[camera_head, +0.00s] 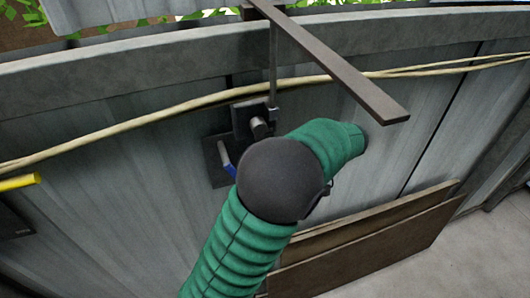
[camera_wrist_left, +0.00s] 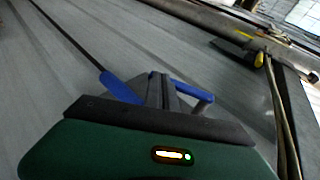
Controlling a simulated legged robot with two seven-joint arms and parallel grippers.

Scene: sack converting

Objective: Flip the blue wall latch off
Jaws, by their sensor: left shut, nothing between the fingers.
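The blue wall latch (camera_head: 228,164) is a short blue handle on a dark plate on the grey wall, partly covered by my left arm in the head view. My left arm (camera_head: 240,235) is green with a dark round joint, and it hides the gripper there. In the left wrist view my left gripper (camera_wrist_left: 162,82) is shut and empty, with its grey fingers close to the wall. Blue parts (camera_wrist_left: 195,93) show on both sides of the fingers. I cannot tell whether they touch the latch. My right gripper is not in view.
A yellow handle (camera_head: 20,182) sticks out at the left edge. A dark plate with a knob (camera_head: 255,120) is just above the latch. A pale cable (camera_head: 150,122) runs along the wall. A dark bar (camera_head: 345,75) juts out above, and brown boards (camera_head: 370,245) lean at lower right.

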